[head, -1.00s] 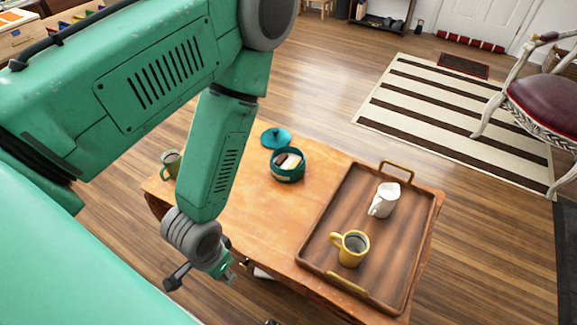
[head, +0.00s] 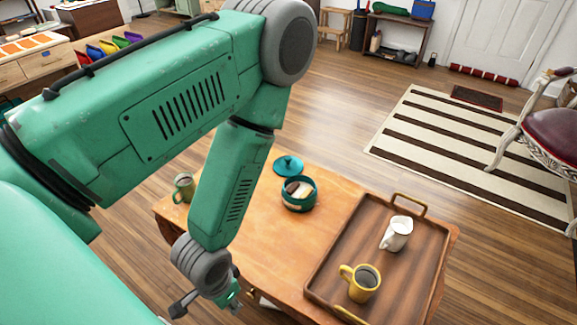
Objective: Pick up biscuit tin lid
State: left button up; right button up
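The teal biscuit tin lid (head: 288,166) lies on the far side of the wooden table, just behind the open tin. The round teal biscuit tin (head: 298,195) stands uncovered with pale and brown contents showing. My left arm comes in from the left and hangs down over the table's near left edge. My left gripper (head: 206,304) is at its lower end, well short of the lid and apart from it. Its fingers look spread, with nothing between them. My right gripper does not show.
A wooden tray (head: 327,271) on the table's right holds a yellow mug (head: 360,283) and a white jug (head: 396,234). A green mug (head: 184,187) stands at the table's left edge, beside my arm. The table top (head: 262,237) between my arm and the tray is bare.

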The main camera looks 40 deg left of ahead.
aim_at(285, 165)
jog(key=j+z, duration=0.5)
jog(key=j, duration=1.3)
jog(key=i+j, duration=0.05)
